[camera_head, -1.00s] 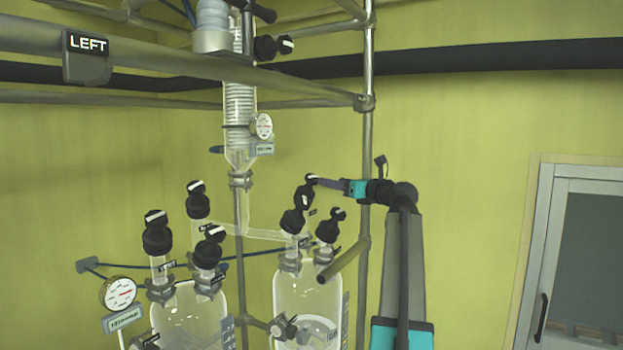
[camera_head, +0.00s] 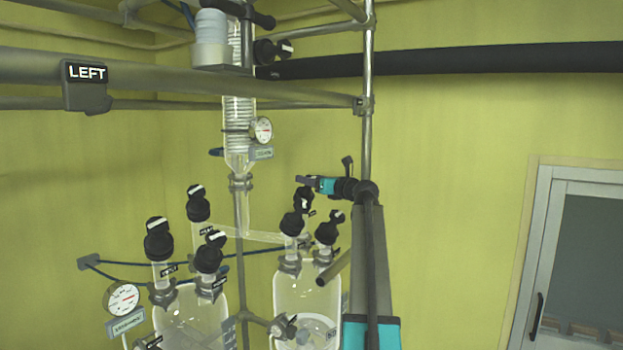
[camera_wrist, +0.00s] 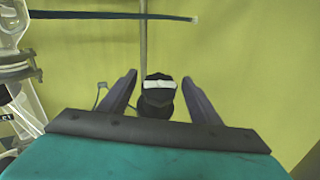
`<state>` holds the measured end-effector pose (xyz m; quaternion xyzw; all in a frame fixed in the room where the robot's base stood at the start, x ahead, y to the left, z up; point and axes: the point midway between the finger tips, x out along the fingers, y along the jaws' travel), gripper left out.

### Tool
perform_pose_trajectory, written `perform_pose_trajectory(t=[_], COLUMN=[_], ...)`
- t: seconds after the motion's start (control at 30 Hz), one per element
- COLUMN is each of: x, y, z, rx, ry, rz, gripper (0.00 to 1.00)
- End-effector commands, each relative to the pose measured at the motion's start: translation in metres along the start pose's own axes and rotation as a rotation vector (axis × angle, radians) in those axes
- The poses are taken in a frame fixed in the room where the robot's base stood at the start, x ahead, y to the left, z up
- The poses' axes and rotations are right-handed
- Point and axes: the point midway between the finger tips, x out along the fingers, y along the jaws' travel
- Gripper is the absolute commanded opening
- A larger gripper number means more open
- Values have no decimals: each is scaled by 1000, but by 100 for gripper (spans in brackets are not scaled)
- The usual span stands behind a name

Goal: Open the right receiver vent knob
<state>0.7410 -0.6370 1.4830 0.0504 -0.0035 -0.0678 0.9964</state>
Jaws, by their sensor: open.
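The right receiver (camera_head: 306,290) is a clear glass vessel at lower centre in the head view. Several black knobs top its necks: a front-left one (camera_head: 292,223), a right one (camera_head: 328,231) and a rear one (camera_head: 303,198). My gripper (camera_head: 301,180) is at the rear knob's top, coming from the right. In the wrist view a black knob with a white bar (camera_wrist: 158,85) shows between my two open, dark fingers, with gaps on both sides. It appears to be the rear knob. I cannot read the neck labels to tell which is the vent.
The left receiver (camera_head: 190,318) stands to the left with its own black knobs. A glass column with a gauge (camera_head: 261,130) rises behind. A vertical metal post (camera_head: 367,130) stands close to my arm. The yellow wall to the right is clear up to a door (camera_head: 575,250).

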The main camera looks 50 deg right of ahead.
Motion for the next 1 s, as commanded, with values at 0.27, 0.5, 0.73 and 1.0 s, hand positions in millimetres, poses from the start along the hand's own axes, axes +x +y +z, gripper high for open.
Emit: perform_pose_trajectory(t=[0.27,0.5,0.73,1.0], x=[3,3,3,4], y=[0,1,1,-1], z=[0,0,0,-1], rx=[0,0,-1,-21], ry=[0,0,0,0], rz=[0,1,3,38], gripper=[57,30,16,16])
